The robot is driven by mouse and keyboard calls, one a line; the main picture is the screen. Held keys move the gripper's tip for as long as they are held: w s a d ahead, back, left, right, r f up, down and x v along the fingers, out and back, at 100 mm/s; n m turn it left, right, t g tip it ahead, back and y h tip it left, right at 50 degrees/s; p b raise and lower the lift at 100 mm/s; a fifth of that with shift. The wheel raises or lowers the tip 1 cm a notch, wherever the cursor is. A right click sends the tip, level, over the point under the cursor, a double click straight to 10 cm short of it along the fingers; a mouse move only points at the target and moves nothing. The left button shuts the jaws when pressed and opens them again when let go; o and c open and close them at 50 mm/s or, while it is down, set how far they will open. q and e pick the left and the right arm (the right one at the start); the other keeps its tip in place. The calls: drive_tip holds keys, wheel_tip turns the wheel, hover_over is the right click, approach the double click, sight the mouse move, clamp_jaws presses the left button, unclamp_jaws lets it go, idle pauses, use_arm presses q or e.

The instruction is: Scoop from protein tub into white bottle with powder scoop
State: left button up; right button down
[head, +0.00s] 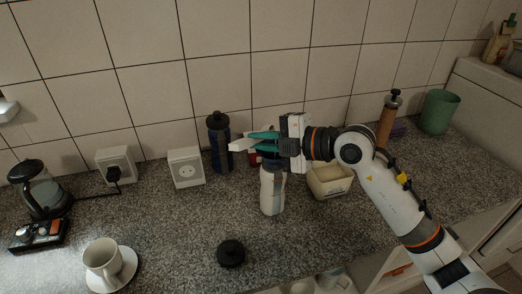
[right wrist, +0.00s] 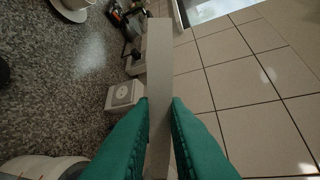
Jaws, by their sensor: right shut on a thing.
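My right gripper (head: 252,141) has teal fingers and is shut on the powder scoop (head: 240,145), a pale piece sticking out to the left of the fingertips. In the right wrist view the scoop (right wrist: 159,65) is a long pale bar between the fingers (right wrist: 160,105); its bowl cannot be made out. The white bottle (head: 272,190) stands upright just below the gripper in the picture, its top partly hidden by the gripper. A cream, open-topped container (head: 330,186), seemingly the protein tub, stands right of the bottle, partly behind my wrist. My left gripper is not in view.
A dark blue bottle (head: 220,148) stands left of the gripper by the wall. A black lid (head: 231,253) lies in front. A cup (head: 102,257) on a saucer, sockets (head: 186,168) and a coffee maker (head: 38,192) are left. A green cup (head: 439,112) stands far right.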

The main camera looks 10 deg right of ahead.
drive_tip(key=shift+s+d+f+m+t+y+b, duration=0.15)
drive_tip(key=shift+f+m+t+y+b, duration=0.2)
drive_tip(key=shift+t+b, duration=0.85)
drive_tip(key=shift+s+f+m+t+y+b, duration=0.1)
drive_tip(key=shift+f+m+t+y+b, duration=0.3)
drive_tip(key=shift+t+b, duration=0.75)
drive_tip(key=shift+r+n+g, duration=0.1)
drive_tip(key=shift+n+g, duration=0.15)
drive_tip(key=shift+g, duration=0.1)
